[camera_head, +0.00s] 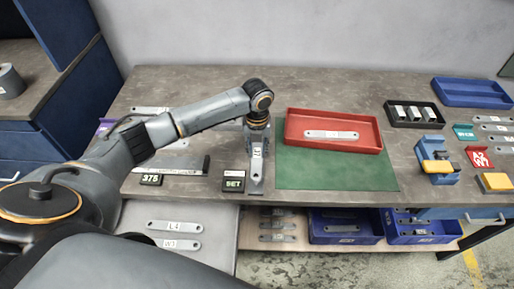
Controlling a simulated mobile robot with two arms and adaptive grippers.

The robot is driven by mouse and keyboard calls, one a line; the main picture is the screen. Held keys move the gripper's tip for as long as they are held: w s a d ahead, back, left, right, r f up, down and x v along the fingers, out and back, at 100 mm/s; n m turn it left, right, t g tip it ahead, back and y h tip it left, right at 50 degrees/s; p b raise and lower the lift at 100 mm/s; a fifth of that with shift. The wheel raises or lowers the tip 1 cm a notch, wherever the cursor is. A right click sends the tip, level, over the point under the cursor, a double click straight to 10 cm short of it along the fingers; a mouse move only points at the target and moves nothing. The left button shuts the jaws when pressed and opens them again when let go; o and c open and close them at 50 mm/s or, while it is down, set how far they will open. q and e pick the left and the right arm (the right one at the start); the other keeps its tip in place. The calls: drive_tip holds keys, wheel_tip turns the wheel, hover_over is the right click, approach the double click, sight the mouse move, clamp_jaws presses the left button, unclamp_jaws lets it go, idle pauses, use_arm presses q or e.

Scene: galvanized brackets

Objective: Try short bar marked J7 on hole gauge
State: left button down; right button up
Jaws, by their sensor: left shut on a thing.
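My left gripper (257,127) points down over the table, shut on a short grey bar (257,160). The bar hangs upright below it, with a white label too small to read surely. Right below and behind the bar is a grey metal piece (256,187) beside a black block marked SET (234,181); it may be the hole gauge. I cannot tell whether the bar touches it. The gripper hides part of what is behind. My right gripper is not in view.
A red tray (292,128) holding a labelled bar (331,134) stands on a green mat (335,176). A long grey gauge (178,166) lies left by a 375 block (150,180). Black (391,117) and blue (440,93) trays and a blue-yellow fixture (437,160) stand right.

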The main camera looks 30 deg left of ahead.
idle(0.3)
use_arm(q)
drive_tip(key=shift+f+b, duration=0.45)
drive_tip(key=shift+f, duration=0.3)
drive_tip(key=shift+f+b, duration=0.35)
drive_tip(key=shift+f, duration=0.35)
idle(1.5)
drive_tip(key=shift+r, duration=0.15)
drive_tip(key=shift+r+p, duration=1.9)
drive_tip(key=shift+p, duration=0.25)
drive_tip(key=shift+f, duration=0.2)
